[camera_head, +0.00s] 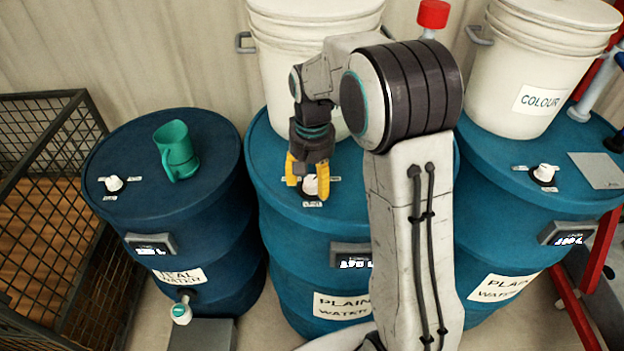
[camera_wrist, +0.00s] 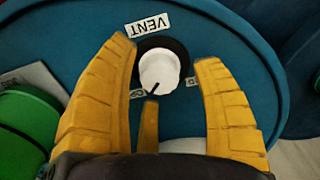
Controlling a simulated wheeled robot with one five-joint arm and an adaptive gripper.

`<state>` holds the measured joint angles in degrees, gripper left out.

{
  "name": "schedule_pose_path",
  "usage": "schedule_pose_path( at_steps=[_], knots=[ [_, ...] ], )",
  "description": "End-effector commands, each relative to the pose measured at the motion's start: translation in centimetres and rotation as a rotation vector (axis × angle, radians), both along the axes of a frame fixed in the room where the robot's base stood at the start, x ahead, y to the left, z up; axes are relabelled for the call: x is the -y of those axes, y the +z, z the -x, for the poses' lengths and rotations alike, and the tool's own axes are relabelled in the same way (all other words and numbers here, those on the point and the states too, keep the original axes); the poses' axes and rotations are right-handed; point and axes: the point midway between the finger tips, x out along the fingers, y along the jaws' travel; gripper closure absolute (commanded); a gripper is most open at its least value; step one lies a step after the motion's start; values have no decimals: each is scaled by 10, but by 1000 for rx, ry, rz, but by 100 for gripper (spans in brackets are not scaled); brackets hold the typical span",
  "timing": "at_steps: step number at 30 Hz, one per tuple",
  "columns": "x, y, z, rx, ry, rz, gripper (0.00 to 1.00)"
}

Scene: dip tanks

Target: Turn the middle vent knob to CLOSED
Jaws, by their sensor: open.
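The middle vent knob (camera_head: 311,185) is a small white dial on top of the middle blue drum (camera_head: 290,215). In the wrist view the knob (camera_wrist: 160,68) sits on a black disc beneath a VENT label (camera_wrist: 149,25). Its dark pointer mark is on the lower side, near a small label reading OP (camera_wrist: 136,94). Another small label beyond it is partly hidden by the right finger. My gripper (camera_head: 308,190) is open above the knob. In the wrist view its yellow fingers (camera_wrist: 164,53) stand on both sides of the knob, with visible gaps.
A teal jug (camera_head: 177,150) and another knob (camera_head: 114,183) are on the left drum. The right drum has a knob (camera_head: 544,173) and a white bucket (camera_head: 540,65). Another bucket (camera_head: 280,60) stands behind my gripper. A green object (camera_wrist: 20,130) lies left in the wrist view.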

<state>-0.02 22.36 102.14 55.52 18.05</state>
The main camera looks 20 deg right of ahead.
Motion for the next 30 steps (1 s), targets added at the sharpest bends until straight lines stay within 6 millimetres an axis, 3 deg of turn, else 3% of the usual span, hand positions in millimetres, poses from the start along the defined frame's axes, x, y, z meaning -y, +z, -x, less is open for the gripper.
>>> schedule_pose_path(
  at_steps=[13,30],
  knots=[
    [0,-6,0,0,0,0,37],
    [0,-6,0,0,0,0,88]
  ],
)
